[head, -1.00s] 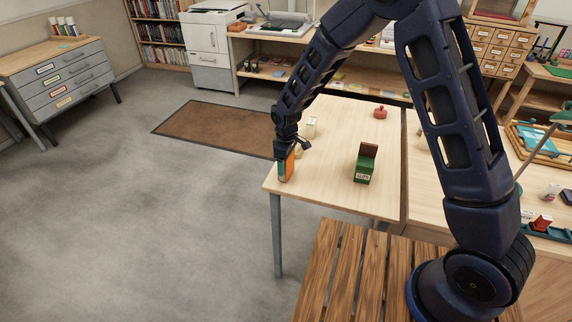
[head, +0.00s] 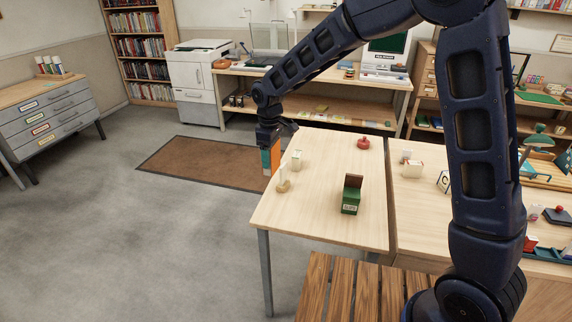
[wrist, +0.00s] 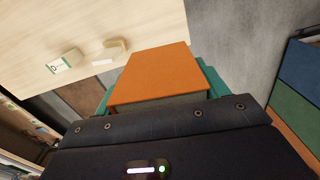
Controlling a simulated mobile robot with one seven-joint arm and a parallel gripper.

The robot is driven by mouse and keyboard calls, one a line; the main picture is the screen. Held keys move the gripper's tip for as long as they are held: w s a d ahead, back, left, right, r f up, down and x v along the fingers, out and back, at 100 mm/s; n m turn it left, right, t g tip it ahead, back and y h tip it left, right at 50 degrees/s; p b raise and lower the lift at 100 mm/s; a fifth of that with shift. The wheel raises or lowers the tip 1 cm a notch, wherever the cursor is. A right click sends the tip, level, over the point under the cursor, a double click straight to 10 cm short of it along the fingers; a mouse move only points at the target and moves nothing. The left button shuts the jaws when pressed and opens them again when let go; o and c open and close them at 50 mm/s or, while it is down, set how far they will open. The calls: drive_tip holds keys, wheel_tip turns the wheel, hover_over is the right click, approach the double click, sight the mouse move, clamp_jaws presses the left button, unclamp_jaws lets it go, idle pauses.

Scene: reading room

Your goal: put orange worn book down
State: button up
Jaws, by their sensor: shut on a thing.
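The orange book (head: 266,162) is held upright in my gripper (head: 270,147), above the left edge of the light wooden table (head: 320,215). In the wrist view the orange cover of the book (wrist: 158,72) fills the middle, with teal finger parts (wrist: 212,78) showing beside it. My gripper is shut on the book. In the head view the book's lower end looks close to the table's edge; I cannot tell exactly how high it is above the top.
A green box (head: 351,195), a red object (head: 363,143), a small cream block (head: 297,160) and a small wooden stand (head: 283,184) are on the table. The table's front middle is clear. A brown mat (head: 205,162) lies on the floor beyond the left edge.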

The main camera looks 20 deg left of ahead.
drive_tip(key=shift+w+r, duration=0.15)
drive_tip(key=shift+r, duration=0.1)
drive_tip(key=w+d+m, duration=0.2)
drive_tip(key=w+d, duration=0.5)
drive_tip(key=w, duration=0.4)
drive_tip(key=w+d+m, duration=0.2)
drive_tip(key=w+d, duration=0.5)
drive_tip(key=w, duration=0.3)
drive_tip(key=w+d+m, duration=0.2)
drive_tip(key=w+d, duration=0.5)
drive_tip(key=d, duration=0.3)
drive_tip(key=w+d+m, duration=0.2)
drive_tip(key=w+d, duration=0.6)
drive_tip(key=d, duration=0.2)
wheel_tip(320, 180, down, 20)
drive_tip(key=shift+s+r, duration=0.15)
drive_tip(key=o, duration=1.1)
drive_tip(key=shift+c, duration=0.2)
